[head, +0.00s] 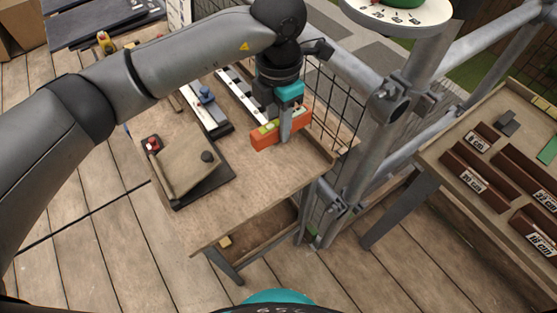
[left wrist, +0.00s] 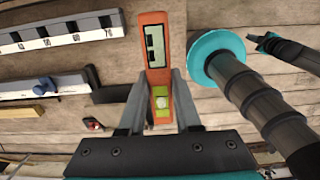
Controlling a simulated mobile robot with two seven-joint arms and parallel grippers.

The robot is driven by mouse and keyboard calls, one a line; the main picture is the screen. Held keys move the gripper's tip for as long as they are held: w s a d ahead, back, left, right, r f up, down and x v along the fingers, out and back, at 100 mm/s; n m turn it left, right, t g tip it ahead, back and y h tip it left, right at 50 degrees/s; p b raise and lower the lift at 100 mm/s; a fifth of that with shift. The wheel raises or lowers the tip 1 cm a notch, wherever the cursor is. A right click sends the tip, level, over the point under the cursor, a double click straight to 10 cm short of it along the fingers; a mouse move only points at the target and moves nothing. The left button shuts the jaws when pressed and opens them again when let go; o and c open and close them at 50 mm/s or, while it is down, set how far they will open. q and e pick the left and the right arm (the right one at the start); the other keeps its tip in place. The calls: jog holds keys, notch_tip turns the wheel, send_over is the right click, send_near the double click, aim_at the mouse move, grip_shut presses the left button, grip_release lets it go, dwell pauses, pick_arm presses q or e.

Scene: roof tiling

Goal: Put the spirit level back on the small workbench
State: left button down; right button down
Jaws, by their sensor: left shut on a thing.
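The spirit level (head: 264,139) is an orange bar with yellow-green vials. My left gripper (head: 286,132) is shut on it, over the right side of the small workbench (head: 238,208). In the left wrist view the level (left wrist: 156,32) stands between the two fingers of the left gripper (left wrist: 159,85), with one end reaching past them. Its yellow-green vial shows between the fingers. I cannot tell whether the level touches the bench top.
A clipboard-like board (head: 192,163) lies at the bench's left front. A tool with a blue knob (head: 207,95) and a marked rail (head: 240,94) lie behind it. Scaffold tubes and wire mesh stand along the right. The bench front is clear. Another table (head: 430,152) holds labelled brown blocks.

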pick_arm(q)
jog(key=b, duration=0.1)
send_over(279, 171)
notch_tip(279, 171, down, 9)
jog(key=shift+r, duration=0.2)
jog(key=shift+f, duration=0.6)
jog(key=shift+f+b, duration=0.55)
jog(key=shift+f, duration=1.55)
pick_arm(e)
jog(key=shift+w+d+f, duration=0.1)
jog(key=shift+w+f, duration=0.2)
jog(key=shift+f, duration=0.3)
jog(key=shift+w+d+f, duration=0.1)
jog(key=shift+w+f, duration=0.15)
jog(key=shift+f, duration=0.3)
pick_arm(q)
jog(key=shift+f, duration=0.2)
jog(key=c, duration=0.6)
grip_release()
pick_arm(e)
jog(key=shift+d+f, duration=0.1)
jog(key=shift+d, duration=0.1)
pick_arm(q)
jog(key=shift+r, duration=0.2)
